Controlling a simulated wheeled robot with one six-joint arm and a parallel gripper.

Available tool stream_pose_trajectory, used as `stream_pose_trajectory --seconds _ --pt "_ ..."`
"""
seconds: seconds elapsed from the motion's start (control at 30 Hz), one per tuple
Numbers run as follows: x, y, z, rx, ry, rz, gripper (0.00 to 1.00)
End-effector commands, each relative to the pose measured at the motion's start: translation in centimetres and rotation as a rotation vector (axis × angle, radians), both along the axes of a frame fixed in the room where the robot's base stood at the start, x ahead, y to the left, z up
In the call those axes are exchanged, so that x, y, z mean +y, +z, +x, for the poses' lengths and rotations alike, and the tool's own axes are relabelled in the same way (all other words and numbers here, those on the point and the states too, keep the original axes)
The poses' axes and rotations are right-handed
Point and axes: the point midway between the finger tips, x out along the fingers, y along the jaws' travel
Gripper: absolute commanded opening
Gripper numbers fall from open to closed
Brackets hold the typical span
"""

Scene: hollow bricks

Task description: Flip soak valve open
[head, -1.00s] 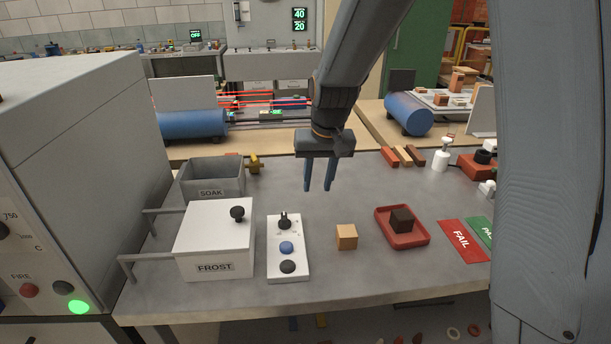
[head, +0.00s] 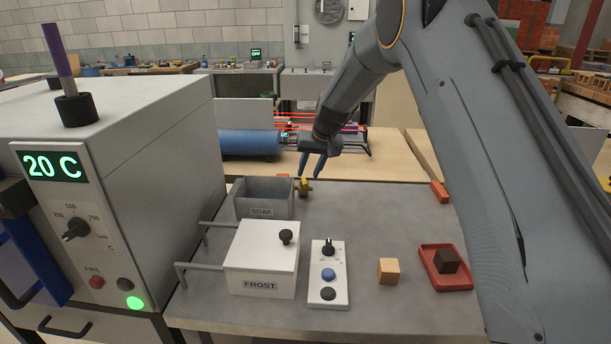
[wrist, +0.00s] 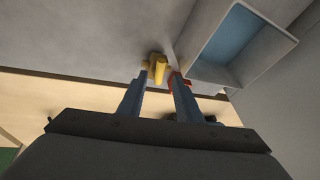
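The soak valve, a small yellow tap (head: 304,187), stands at the right back corner of the grey SOAK tub (head: 248,211). My gripper (head: 311,172) is open and empty, pointing down close above the valve. In the wrist view the yellow tap (wrist: 158,68) shows just past the gap between my two blue fingers (wrist: 158,84), which are apart. I cannot tell whether a finger touches it. The tub (wrist: 262,22) has a flat blue surface inside, which looks like water.
The white FROST box (head: 262,262) and a switch panel (head: 328,290) stand in front. A wooden cube (head: 388,271) and a red tray (head: 430,274) lie to the right. The kiln (head: 150,180) fills the left. A reddish block (head: 283,177) lies behind the valve.

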Motion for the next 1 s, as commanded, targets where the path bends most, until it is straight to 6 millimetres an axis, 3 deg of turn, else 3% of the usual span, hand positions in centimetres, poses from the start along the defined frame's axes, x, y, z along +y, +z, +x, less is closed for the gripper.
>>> stream_pose_trajectory --seconds 0.3,0.67,0.87,1.0 --pt "0.8 -3.1 1.1 0.001 -0.002 0.001 0.32" --pt "0.9 -3.5 1.3 0.0 -0.002 0.0 0.32" --pt "0.8 -3.5 1.3 -0.001 -0.002 0.0 0.01" --pt "1.3 -3.5 1.3 0.0 0.001 0.0 0.0"
